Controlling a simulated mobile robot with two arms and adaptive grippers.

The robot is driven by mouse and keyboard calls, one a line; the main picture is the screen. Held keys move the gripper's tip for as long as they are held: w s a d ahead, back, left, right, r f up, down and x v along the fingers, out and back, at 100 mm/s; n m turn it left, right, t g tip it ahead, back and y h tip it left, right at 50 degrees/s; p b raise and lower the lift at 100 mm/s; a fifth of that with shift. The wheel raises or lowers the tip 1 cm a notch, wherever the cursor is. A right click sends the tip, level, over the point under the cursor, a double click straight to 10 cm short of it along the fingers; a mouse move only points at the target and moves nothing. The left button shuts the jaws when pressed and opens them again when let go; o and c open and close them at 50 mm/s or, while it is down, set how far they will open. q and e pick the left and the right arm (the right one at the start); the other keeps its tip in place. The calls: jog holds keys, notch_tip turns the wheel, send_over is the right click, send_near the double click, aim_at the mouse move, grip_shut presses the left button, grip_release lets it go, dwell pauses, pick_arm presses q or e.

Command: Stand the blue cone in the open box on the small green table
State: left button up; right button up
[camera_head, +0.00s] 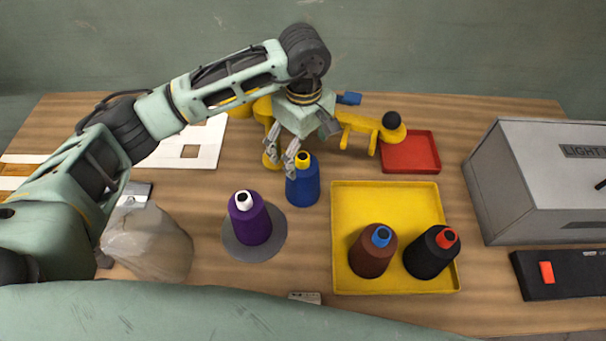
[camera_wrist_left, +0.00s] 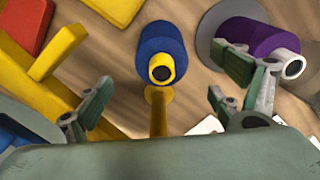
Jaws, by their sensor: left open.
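The blue cone (camera_head: 303,188) with a yellow tip stands upright on the wooden table, left of the yellow tray. My left gripper (camera_head: 281,158) is open and empty just behind and above it, its fingers partly overlapping the cone's upper left in the head view. In the left wrist view the blue cone (camera_wrist_left: 161,42) lies beyond the open left fingers (camera_wrist_left: 162,90), between their lines, with nothing gripped. I do not make out an open box on a small green table in either view. My right gripper is not in view.
A purple cone (camera_head: 250,222) stands on a grey disc (camera_head: 230,243) close by. The yellow tray (camera_head: 385,205) holds a brown cone (camera_head: 373,252) and a black cone (camera_head: 432,254). A yellow stand (camera_head: 360,124) is behind, beside a red tray (camera_head: 410,155). A grey box (camera_head: 545,190) stands right.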

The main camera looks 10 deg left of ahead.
aim_at(303, 155)
pick_arm(q)
notch_tip(303, 155, down, 4)
jog(key=shift+f+p, duration=0.25)
jog(key=shift+p, duration=0.35)
jog(key=shift+f, duration=0.5)
notch_tip(303, 155, down, 5)
jog(key=shift+p, duration=1)
jog(key=shift+f, duration=0.55)
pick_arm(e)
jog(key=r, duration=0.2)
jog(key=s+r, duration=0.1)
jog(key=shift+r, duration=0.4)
pick_arm(q)
jog(key=shift+c, duration=0.5)
jog(key=shift+w+r, duration=0.1)
jog(key=shift+w, duration=0.05)
jog(key=c, duration=1.8)
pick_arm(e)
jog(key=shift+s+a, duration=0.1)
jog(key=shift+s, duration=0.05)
